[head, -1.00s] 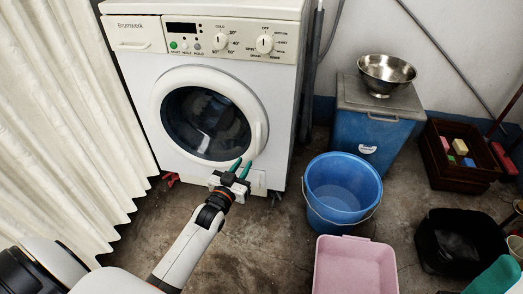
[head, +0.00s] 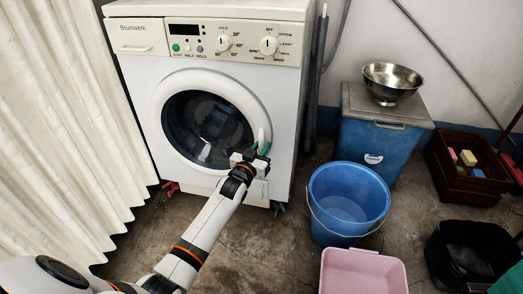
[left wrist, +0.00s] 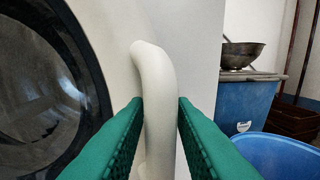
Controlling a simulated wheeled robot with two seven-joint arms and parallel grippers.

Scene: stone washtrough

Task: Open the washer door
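The white washer (head: 285,130) stands at the back with its round door (head: 208,122) closed. The door's white vertical handle sits on the right side of the door ring; in the left wrist view the handle (left wrist: 155,80) rises between my green fingers. My left gripper (head: 259,149) is at the handle's lower part. In the left wrist view its fingertips (left wrist: 160,105) are on either side of the handle, with a narrow gap showing at the right finger, so it is open around the handle. My right gripper is not in view.
A white curtain (head: 60,120) hangs close on the left. A blue bucket (head: 347,200), a pink basin (head: 362,272) and a blue bin (head: 375,140) with a steel bowl (head: 392,80) stand to the right. Bare floor lies before the washer.

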